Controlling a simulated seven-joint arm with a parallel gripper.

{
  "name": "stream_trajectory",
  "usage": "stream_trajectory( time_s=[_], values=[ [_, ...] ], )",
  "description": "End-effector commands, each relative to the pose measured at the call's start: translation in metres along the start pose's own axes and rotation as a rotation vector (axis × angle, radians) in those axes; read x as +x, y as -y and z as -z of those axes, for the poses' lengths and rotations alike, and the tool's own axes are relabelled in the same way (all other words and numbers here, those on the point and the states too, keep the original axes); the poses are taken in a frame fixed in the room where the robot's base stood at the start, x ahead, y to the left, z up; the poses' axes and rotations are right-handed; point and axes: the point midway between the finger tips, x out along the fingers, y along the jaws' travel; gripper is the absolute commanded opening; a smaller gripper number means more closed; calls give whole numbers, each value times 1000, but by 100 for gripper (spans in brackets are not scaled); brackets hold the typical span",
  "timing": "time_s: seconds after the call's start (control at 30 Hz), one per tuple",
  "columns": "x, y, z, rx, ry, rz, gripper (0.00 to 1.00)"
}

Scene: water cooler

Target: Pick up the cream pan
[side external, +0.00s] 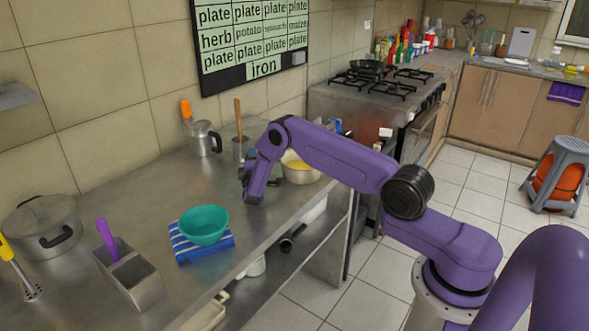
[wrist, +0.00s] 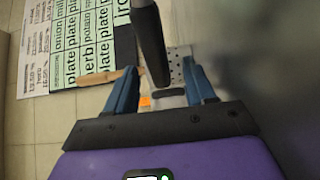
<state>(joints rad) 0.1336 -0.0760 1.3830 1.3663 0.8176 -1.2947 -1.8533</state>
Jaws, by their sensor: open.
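The cream pan (side external: 300,170), a round pale pan with yellow inside its rim, stands on the steel counter in the side view, partly hidden behind my arm. My gripper (side external: 251,192) is just left of the pan, pointing down close over the counter. In the wrist view my gripper (wrist: 160,68) shows two blue fingers spread apart. A dark bar (wrist: 150,42), which looks like a handle, reaches from the top edge to between the fingers. I cannot tell whether it touches them. The pan's bowl is not clearly visible in the wrist view.
A utensil holder (side external: 240,149) with a wooden handle and a metal jug (side external: 205,138) stand behind my gripper. A teal bowl (side external: 203,226) on a striped cloth (side external: 187,247) sits nearer the front. A stove (side external: 365,98) stands beyond the counter. Bare counter lies left of the gripper.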

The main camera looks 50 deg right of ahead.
Motion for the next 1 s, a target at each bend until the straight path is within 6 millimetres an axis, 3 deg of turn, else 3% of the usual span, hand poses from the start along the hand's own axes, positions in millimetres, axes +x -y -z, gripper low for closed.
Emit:
stream_trajectory(
  time_s=[0.23, 0.57, 0.73, 1.0],
  values=[
    [26, 0, -1, 1, 2, -1, 54],
    [31, 0, 0, 0, 0, 0, 54],
    [31, 0, 0, 0, 0, 0, 2],
    [31, -2, 0, -1, 0, -3, 0]
  ],
)
